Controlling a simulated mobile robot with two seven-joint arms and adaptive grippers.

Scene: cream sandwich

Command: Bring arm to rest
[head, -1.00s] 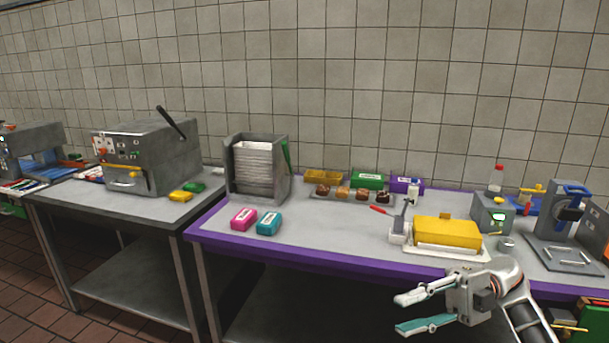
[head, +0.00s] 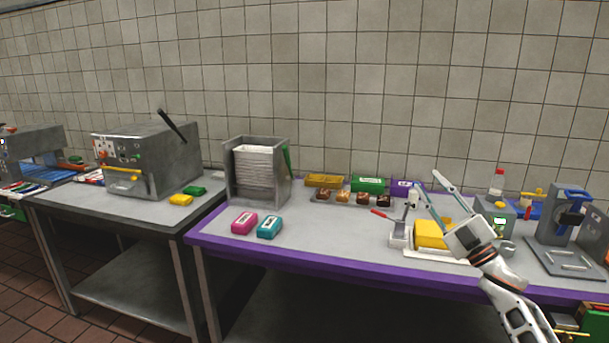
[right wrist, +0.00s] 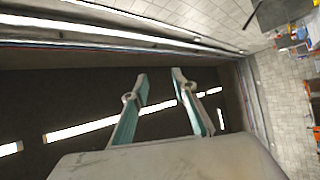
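My right gripper (head: 424,178) is raised in front of the purple-edged table (head: 330,262), its two fingers pointing up and slightly left. The fingers are apart with nothing between them. In the right wrist view the same gripper (right wrist: 161,77) is open and empty, with the dark ceiling and bright light strips behind it. My right arm (head: 510,295) comes in from the lower right. The gripper partly hides the yellow block (head: 430,234) on its white tray. My left gripper is not in view.
A pink packet (head: 244,222) and a teal packet (head: 269,225) lie at the table's left. A grey rack of sheets (head: 257,180) stands behind. A grey press (head: 560,225) stands at the right. The table's front middle is clear.

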